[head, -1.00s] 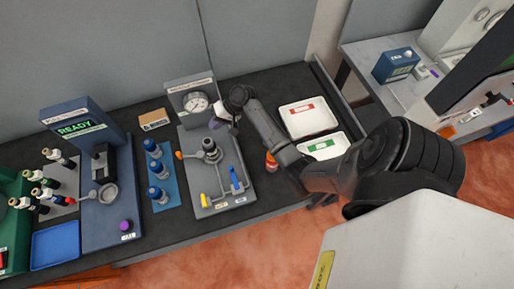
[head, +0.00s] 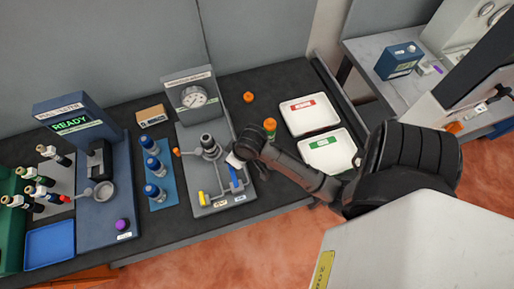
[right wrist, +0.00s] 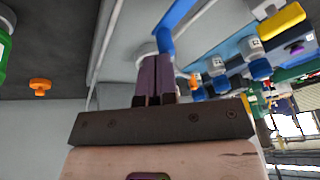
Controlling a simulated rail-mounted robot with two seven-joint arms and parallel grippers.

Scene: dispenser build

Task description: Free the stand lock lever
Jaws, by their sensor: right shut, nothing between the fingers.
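The grey stand (head: 222,201) on the black bench carries a pressure gauge, a blue lever (head: 235,176) and a yellow lever (head: 203,198). The frames do not show which one is the lock lever. My right gripper (right wrist: 154,78) is shut and empty. In the head view it is at the stand's right side, beside the upper end of the blue lever, its fingertips hidden by my wrist. In the right wrist view the blue lever (right wrist: 172,28) rises just beyond the purple fingers; I cannot tell whether they touch. My left gripper is out of view.
Two white trays (head: 309,112) lie farther right. Blue-capped bottles (head: 152,167) stand on a blue mat at left. An orange knob (head: 176,152) is on the stand's left edge.

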